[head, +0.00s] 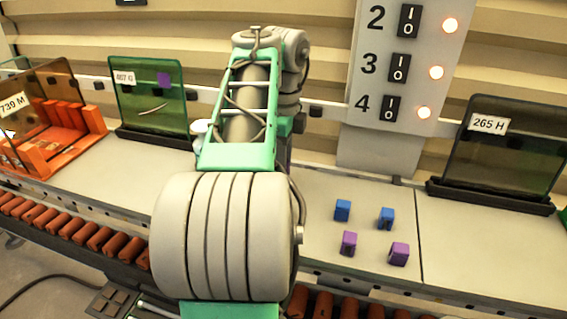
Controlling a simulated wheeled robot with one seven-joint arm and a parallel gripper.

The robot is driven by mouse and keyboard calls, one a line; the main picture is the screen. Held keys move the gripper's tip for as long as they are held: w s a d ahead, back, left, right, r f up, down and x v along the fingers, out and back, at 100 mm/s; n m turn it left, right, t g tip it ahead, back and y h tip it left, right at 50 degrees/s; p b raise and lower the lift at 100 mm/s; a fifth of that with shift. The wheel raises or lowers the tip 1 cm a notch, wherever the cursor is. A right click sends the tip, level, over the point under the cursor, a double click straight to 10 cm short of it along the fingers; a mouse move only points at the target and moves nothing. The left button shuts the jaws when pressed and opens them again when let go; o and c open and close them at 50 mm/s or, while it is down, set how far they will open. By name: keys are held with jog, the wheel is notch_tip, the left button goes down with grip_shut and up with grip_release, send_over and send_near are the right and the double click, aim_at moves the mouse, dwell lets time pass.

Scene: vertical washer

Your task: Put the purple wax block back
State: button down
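Two purple blocks stand on the grey counter right of my arm: one (348,243) nearer the arm and one (399,254) a little to its right. A small purple patch (164,79) also shows at the green see-through panel labelled 467 G (135,97); I cannot tell whether it is a block or whether it is in front of or behind the panel. My arm fills the middle of the view and reaches toward the back of the counter. My gripper is hidden behind the arm, so its fingers and anything in them do not show.
Two blue blocks (342,210) (386,218) stand behind the purple ones. A dark panel labelled 265 H (508,146) stands at right, an orange rack (62,130) at left. A switch column (402,70) with lit lamps rises at the back. Orange rollers (75,230) line the front.

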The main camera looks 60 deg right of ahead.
jog(key=shift+f, duration=0.15)
jog(key=c, duration=1.2)
grip_release()
jog(key=shift+o, duration=0.2)
notch_tip(320, 180, up, 12)
jog(key=p, duration=0.8)
